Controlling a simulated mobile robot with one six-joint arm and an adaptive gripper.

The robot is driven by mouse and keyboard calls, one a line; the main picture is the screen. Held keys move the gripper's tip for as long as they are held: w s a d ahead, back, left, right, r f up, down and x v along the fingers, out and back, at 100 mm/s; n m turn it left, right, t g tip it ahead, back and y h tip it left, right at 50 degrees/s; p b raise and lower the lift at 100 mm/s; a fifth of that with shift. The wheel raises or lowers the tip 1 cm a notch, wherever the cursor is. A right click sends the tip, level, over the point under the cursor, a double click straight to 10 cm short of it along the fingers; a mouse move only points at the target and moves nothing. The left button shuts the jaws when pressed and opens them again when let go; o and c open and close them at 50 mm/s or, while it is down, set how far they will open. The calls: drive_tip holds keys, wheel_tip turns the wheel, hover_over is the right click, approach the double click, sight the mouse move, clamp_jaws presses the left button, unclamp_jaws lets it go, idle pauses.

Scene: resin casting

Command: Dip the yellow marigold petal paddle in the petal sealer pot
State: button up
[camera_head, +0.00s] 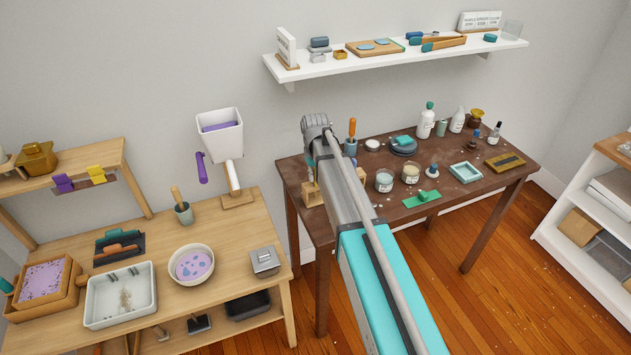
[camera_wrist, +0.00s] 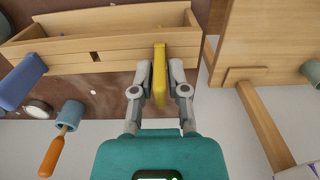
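The yellow paddle (camera_wrist: 159,76) shows in the wrist view between the two fingertips of my gripper (camera_wrist: 160,80), which are drawn in close on both sides of it. It stands against the front of a slotted wooden rack (camera_wrist: 115,55); I cannot tell whether it is clear of the rack. In the head view my arm hides the gripper and the paddle, and only part of the rack (camera_head: 310,191) shows. Two open jars, one pale blue (camera_head: 384,181) and one cream (camera_head: 411,173), stand on the dark table right of my arm. I cannot tell which pot holds the petal sealer.
A blue paddle (camera_wrist: 22,80) sits at the rack's other end. A cup (camera_head: 350,147) with an orange-handled tool stands close to my arm. A green mat (camera_head: 421,199), a pale tray (camera_head: 465,172) and several bottles crowd the dark table (camera_head: 490,193). A wall shelf (camera_head: 400,62) hangs above.

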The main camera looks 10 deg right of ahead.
clamp_jaws()
drive_tip(key=shift+r+p, duration=0.7)
drive_tip(key=shift+p, duration=0.05)
wheel_tip(320, 180, up, 7)
drive_tip(key=p, duration=0.7)
drive_tip(key=shift+r, duration=0.2)
drive_tip(key=shift+s+f, duration=0.1)
idle(1.5)
